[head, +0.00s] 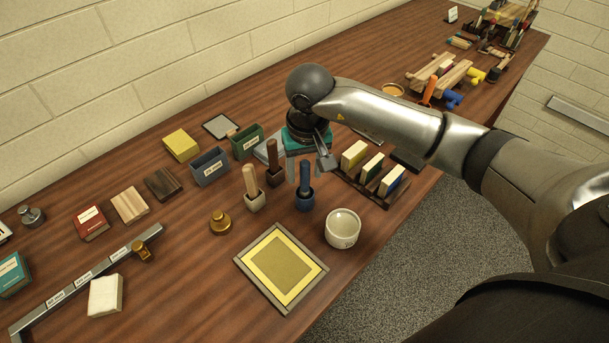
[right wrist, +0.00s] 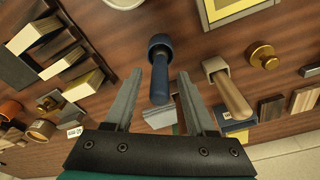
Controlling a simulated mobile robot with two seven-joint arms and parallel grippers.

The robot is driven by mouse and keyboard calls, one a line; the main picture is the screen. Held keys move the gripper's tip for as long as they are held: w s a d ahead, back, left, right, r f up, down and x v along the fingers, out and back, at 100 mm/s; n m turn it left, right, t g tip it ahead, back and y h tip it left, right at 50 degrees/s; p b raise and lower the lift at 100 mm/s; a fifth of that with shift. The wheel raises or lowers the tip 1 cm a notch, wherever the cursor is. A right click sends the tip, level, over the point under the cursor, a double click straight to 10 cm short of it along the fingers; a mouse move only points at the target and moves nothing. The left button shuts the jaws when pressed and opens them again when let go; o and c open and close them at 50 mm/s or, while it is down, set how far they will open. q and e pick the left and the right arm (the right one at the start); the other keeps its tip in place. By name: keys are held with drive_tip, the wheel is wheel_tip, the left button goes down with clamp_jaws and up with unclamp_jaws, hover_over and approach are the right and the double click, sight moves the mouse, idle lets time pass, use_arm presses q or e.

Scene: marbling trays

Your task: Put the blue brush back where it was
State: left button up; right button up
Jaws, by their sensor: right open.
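The blue brush (head: 304,178) stands upright, its lower end in a blue cup (head: 304,200) on the table. In the right wrist view its handle (right wrist: 160,82) runs between my right gripper's fingers. My right gripper (head: 309,162) is open, pointing down over the handle, with a finger on either side and a gap to each in the right wrist view (right wrist: 159,76). A tan-handled brush (head: 251,180) in a pale cup and a dark brown brush (head: 272,155) stand to the left. My left gripper is not in view.
A white bowl (head: 342,230) stands right of the blue cup, and a yellow framed tray (head: 259,252) lies in front. A dark rack with several upright blocks (head: 371,168) is to the right. A brass weight (head: 219,222) and open boxes (head: 210,168) are to the left.

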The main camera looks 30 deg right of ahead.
sight(306, 194)
wheel_tip(306, 194, up, 9)
drive_tip(key=s, duration=0.1)
drive_tip(key=shift+s+a, duration=0.1)
drive_tip(key=shift+s, duration=0.1)
idle(0.5)
